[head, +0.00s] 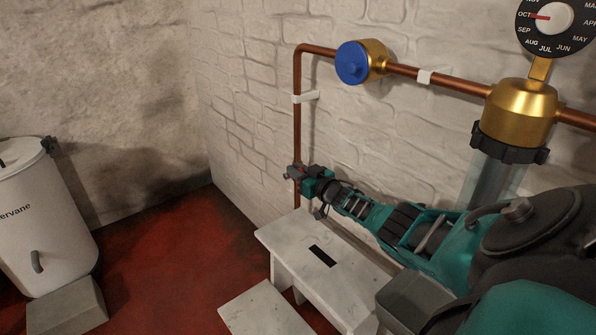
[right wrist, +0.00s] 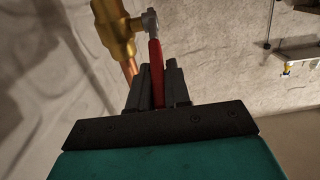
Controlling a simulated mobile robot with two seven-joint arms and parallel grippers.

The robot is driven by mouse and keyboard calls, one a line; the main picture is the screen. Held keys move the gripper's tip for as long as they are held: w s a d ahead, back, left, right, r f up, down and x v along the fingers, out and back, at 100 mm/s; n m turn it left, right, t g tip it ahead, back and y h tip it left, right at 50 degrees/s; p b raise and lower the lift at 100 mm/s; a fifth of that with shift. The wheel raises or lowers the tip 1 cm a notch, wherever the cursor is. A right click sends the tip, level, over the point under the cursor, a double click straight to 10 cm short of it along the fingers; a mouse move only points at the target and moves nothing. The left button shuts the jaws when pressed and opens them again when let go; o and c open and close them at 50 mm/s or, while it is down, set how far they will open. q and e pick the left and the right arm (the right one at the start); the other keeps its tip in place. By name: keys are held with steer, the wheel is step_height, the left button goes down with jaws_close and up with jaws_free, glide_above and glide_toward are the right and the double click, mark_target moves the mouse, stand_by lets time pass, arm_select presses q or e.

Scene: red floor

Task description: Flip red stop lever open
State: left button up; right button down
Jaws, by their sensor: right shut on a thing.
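The red stop lever (right wrist: 156,68) shows in the right wrist view, running from a grey metal pivot beside a brass valve body (right wrist: 116,32) down between my fingers. It lies roughly alongside the copper pipe (right wrist: 130,70). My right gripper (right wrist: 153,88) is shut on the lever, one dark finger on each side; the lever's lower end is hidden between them. In the head view my right gripper (head: 301,178) is at the vertical copper pipe (head: 297,135), low on the brick wall, and mostly covers the valve. My left gripper is not in view.
A white step stool (head: 285,238) stands below my right arm. A blue-knobbed valve (head: 354,63), a brass filter housing (head: 520,112) and a month dial (head: 553,20) are on the upper pipe. A white container (head: 45,220) stands at left. Red floor (head: 175,265) is clear between.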

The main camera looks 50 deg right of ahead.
steer(key=shift+w+r+g+p, duration=0.45)
steer(key=shift+r+g+p, duration=0.2)
steer(key=shift+g+p, duration=0.5)
steer(key=shift+w+r+g+p, duration=0.25)
steer(key=shift+w+g+p, duration=0.35)
steer(key=shift+p, duration=0.3)
steer(key=shift+w+a+g, duration=0.1)
steer(key=shift+w+g, duration=0.1)
steer(key=shift+g, duration=0.35)
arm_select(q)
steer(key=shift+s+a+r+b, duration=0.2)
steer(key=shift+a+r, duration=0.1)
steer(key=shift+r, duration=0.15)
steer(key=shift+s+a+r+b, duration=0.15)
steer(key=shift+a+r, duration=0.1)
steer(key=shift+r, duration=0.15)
arm_select(e)
steer(key=shift+w+g+y, duration=0.4)
steer(key=shift+w+g, duration=0.1)
steer(key=shift+g, duration=0.5)
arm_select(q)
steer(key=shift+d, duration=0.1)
arm_select(e)
steer(key=shift+r, duration=0.1)
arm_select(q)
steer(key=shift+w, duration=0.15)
